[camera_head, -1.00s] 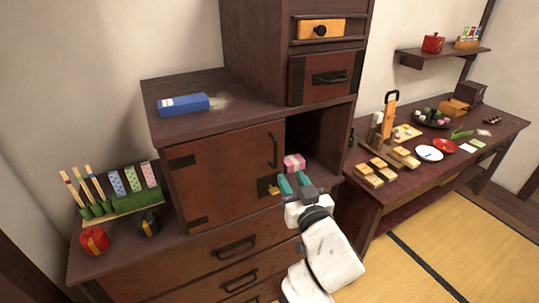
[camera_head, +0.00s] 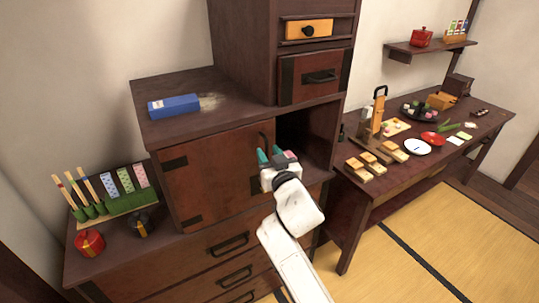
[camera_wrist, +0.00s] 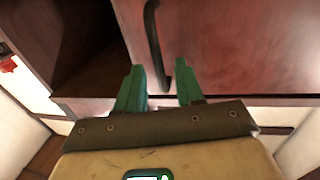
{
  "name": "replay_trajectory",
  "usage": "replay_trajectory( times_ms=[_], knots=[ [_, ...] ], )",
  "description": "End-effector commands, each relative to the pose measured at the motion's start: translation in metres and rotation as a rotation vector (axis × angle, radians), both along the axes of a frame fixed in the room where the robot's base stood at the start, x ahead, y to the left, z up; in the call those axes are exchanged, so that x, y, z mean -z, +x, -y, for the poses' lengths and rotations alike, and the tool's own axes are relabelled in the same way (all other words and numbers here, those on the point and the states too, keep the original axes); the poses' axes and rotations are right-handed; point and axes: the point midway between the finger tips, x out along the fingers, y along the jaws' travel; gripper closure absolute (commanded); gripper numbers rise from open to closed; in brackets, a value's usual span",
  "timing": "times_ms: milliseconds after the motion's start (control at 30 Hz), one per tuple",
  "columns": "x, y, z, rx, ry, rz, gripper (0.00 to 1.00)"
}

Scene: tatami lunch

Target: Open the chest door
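The chest door (camera_head: 215,178) is a reddish-brown panel with dark metal fittings, and it looks closed. Its dark upright bar handle (camera_head: 264,139) is near the door's right edge; it also shows in the wrist view (camera_wrist: 153,40). My gripper (camera_head: 270,154) is in front of the door's right side, just below the handle. Its green fingers (camera_wrist: 160,78) are apart and empty.
An open compartment (camera_head: 312,135) is right of the door, with a pink item (camera_head: 291,155) partly hidden by my gripper. A blue box (camera_head: 174,106) lies on the chest top. Drawers (camera_head: 225,255) are below. A low table (camera_head: 350,205) with food stands right.

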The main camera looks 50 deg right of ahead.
Motion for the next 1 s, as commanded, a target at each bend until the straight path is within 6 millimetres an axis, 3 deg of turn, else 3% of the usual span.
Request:
replay_trajectory(
  times_ms=[100,500,1000],
  knots=[
    [0.0002,-0.0002,-0.0001,0.0,0.0,0.0,0.63],
    [0.0004,-0.0004,-0.0003,0.0,0.0,-0.001,1.0],
    [0.0005,-0.0004,-0.0004,0.0,0.0,-0.001,1.0]
  ],
)
